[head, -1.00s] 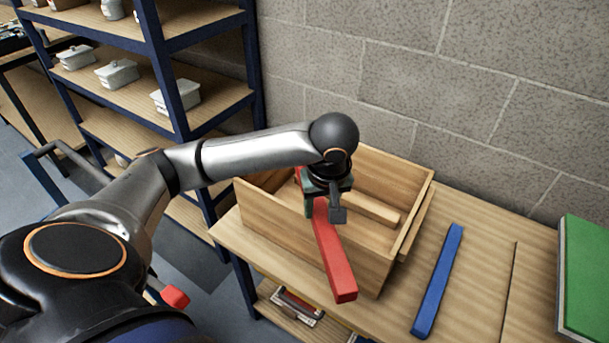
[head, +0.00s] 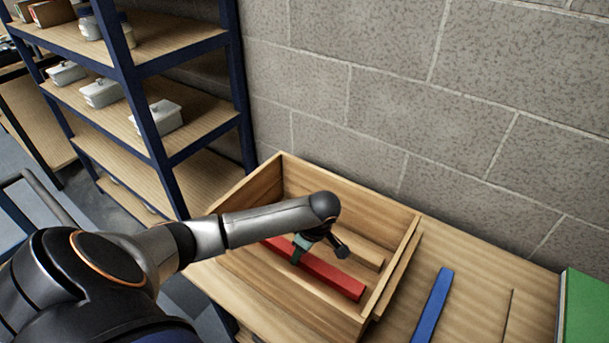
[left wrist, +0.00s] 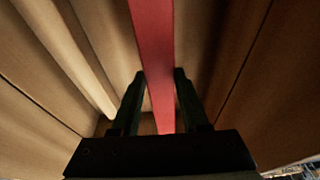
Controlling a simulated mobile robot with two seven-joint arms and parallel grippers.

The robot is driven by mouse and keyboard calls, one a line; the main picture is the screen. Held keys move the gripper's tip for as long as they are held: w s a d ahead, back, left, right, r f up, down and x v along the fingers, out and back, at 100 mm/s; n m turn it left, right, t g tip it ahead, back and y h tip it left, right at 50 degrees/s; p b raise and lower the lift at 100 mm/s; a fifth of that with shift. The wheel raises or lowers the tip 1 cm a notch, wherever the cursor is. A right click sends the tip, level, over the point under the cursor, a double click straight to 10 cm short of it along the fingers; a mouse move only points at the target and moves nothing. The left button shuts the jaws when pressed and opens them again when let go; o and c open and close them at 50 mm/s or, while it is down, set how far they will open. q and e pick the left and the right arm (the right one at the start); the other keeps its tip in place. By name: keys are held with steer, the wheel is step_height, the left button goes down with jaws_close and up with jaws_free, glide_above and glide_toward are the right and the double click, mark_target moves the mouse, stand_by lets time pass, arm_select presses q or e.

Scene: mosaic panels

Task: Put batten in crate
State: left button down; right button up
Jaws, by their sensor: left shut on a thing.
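A red batten (head: 326,275) lies lengthwise inside the open wooden crate (head: 250,196) in the head view. My left gripper (head: 300,252) reaches down into the crate and is shut on the red batten near its middle. In the left wrist view the red batten (left wrist: 155,60) runs between the two dark fingers (left wrist: 160,100). The left forearm hides part of the batten and the crate's near left side. I cannot tell whether the batten touches the crate floor. My right gripper is not in view.
A plain wooden batten (head: 362,250) lies in the crate beside the red one. A blue batten (head: 432,305) and a green object (head: 585,310) lie on the table to the right. A blue-framed shelf (head: 150,110) stands at the left, a block wall behind.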

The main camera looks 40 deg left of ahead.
mark_target(301, 262)
arm_select(q)
steer(key=shift+f+b, duration=0.3)
steer(key=shift+f, duration=2.2)
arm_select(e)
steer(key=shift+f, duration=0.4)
arm_select(q)
steer(key=shift+c, duration=2.1)
jaws_free()
steer(key=shift+f, duration=0.1)
steer(key=p+v, duration=0.1)
steer(key=v, duration=1.1)
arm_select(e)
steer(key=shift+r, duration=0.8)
